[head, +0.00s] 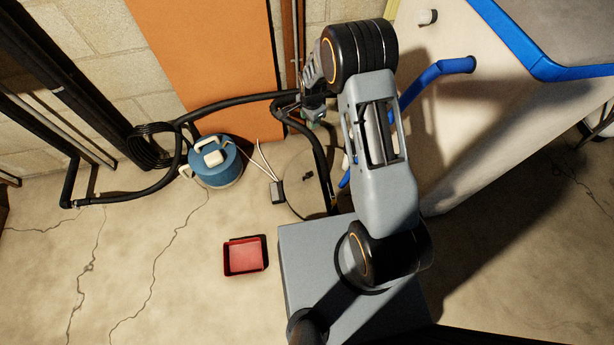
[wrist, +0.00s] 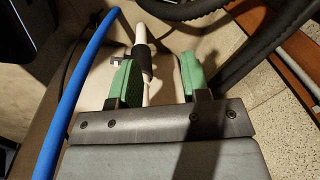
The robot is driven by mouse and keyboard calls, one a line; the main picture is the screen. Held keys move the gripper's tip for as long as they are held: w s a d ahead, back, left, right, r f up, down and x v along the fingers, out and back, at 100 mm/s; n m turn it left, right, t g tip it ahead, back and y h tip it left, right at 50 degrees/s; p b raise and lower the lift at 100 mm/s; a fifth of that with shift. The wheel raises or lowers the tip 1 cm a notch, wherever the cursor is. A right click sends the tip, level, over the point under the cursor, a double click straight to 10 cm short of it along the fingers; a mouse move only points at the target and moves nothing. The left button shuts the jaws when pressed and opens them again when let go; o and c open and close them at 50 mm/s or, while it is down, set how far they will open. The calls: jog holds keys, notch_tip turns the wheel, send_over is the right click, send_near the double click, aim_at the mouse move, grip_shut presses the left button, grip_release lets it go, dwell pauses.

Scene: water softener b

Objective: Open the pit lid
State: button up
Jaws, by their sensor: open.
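The pit lid (head: 299,194) looks like a round, beige-grey disc flat on the floor in the head view. A small dark piece (head: 308,178) shows on it. Black hose and my arm hide part of its edge. My gripper (head: 311,120) is small and partly hidden behind my arm, above the far side of the lid. In the wrist view my gripper (wrist: 157,76) shows two green fingers spread apart. A white pipe with a black collar (wrist: 141,52) shows by the left finger; I cannot tell whether they touch.
Black hose (head: 232,103) runs along the wall and down across the lid. A dark box (head: 277,192) sits at the lid's left edge. A blue canister (head: 215,165) and red tray (head: 243,256) stand left. A blue pipe (head: 435,72) and large pale tank (head: 470,120) lie right.

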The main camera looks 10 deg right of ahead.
aim_at(307, 175)
jog(key=f+m+b, duration=0.1)
jog(key=f+b, duration=0.1)
jog(key=f, duration=0.8)
jog(key=s+a+f+m+b, duration=0.1)
jog(key=f+m+b, duration=0.1)
jog(key=f, duration=0.8)
jog(key=s+f+m+g+b, duration=0.1)
jog(key=f+b, duration=0.3)
jog(key=f, duration=0.6)
jog(key=shift+a+f+m, duration=0.15)
jog(key=shift+f+m, duration=0.2)
jog(key=shift+m, duration=0.15)
notch_tip(307, 175, down, 9)
jog(key=b, duration=0.6)
jog(key=shift+r, duration=0.2)
jog(key=shift+r+p, duration=0.3)
jog(key=shift+r, duration=0.15)
jog(key=shift+c, duration=0.8)
jog(key=shift+r, duration=0.1)
jog(key=c, duration=0.5)
